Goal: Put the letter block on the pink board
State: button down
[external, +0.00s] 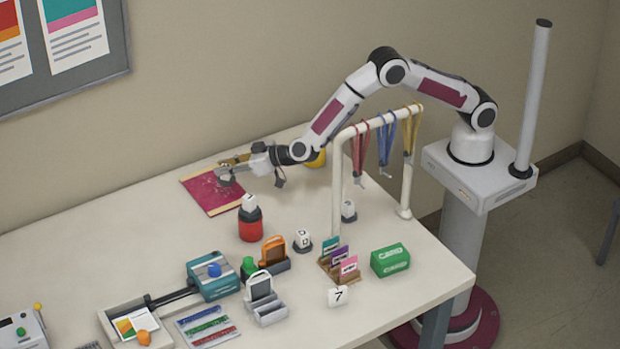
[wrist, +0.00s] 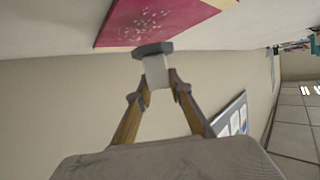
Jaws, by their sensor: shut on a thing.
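My gripper (external: 228,174) is over the pink board (external: 212,192) at the back of the table. In the wrist view my gripper (wrist: 158,78) is shut on a white block (wrist: 156,70), with a finger on each side. No mark shows on the block's visible face. A dark grey flat piece (wrist: 152,48) is at the block's far end, beside the pink board (wrist: 160,22). I cannot tell whether that piece touches the board. Another white block with dark letter-like marks (external: 302,237) stands on a dark base mid-table.
A red jar with a white block on top (external: 250,225) stands in front of the board. A lanyard rack (external: 337,190) rises to the right, under my arm. A yellow object (external: 317,158) is behind my wrist. A "7" block (external: 338,296) and green box (external: 390,260) sit front right.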

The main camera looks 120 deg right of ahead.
aim_at(228, 176)
jog(key=shift+f, duration=1.75)
jog(key=shift+f, duration=0.1)
jog(key=c, duration=1.8)
grip_release()
jog(key=shift+f, duration=0.1)
jog(key=shift+s+a+r, duration=0.15)
jog(key=shift+a+r, duration=0.05)
jog(key=shift+r, duration=0.05)
jog(key=shift+v, duration=5.75)
jog(key=shift+r, duration=0.1)
